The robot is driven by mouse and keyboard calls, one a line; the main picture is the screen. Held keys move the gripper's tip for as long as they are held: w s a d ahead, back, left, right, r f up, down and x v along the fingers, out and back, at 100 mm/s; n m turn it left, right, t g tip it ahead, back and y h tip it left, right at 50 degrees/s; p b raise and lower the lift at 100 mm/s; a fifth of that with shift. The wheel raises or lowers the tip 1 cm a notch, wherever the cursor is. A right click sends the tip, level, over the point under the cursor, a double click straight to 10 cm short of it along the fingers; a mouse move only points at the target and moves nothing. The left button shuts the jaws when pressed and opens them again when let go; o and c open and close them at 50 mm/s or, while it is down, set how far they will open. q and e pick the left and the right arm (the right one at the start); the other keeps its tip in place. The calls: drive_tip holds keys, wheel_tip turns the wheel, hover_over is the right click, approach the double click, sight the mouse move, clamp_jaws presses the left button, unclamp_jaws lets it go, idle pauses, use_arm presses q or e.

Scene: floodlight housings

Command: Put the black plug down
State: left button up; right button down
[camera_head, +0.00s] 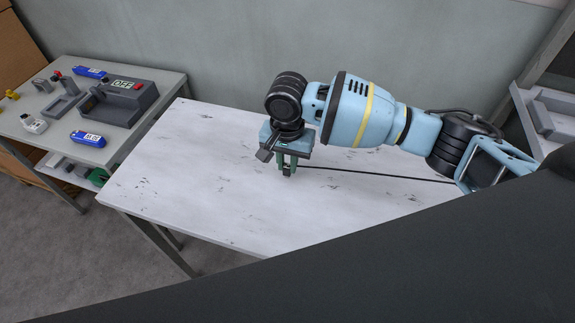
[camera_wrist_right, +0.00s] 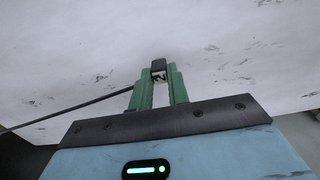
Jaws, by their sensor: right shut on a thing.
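My right gripper (camera_head: 287,167) points down over the white table (camera_head: 190,160), with its green fingers close to the tabletop. It is shut on the black plug (camera_head: 287,172), a small dark piece between the fingertips. In the right wrist view the plug (camera_wrist_right: 158,65) shows at the tips of the gripper (camera_wrist_right: 158,78), with a small pale mark on it. A black cable (camera_head: 380,174) runs from near the fingers to the right above or along the table. I cannot tell whether the plug touches the tabletop. My left gripper is not in view.
A grey side table (camera_head: 150,95) at the left holds a switch box (camera_head: 118,100) marked OFF, blue devices (camera_head: 88,138) and small fixtures. A grey tray (camera_head: 545,115) stands at the far right. The white table's left part is clear.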

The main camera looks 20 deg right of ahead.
drive_tip(key=shift+s+a+r, duration=0.15)
drive_tip(key=shift+s+r, duration=0.05)
drive_tip(key=shift+r, duration=0.35)
drive_tip(key=shift+s+a+r, duration=0.15)
drive_tip(key=shift+r, duration=0.4)
drive_tip(key=s+a+r, duration=0.1)
drive_tip(key=s+a, duration=0.6)
drive_tip(key=s, duration=0.6)
drive_tip(key=shift+a+p, duration=0.3)
drive_tip(key=shift+p, duration=0.1)
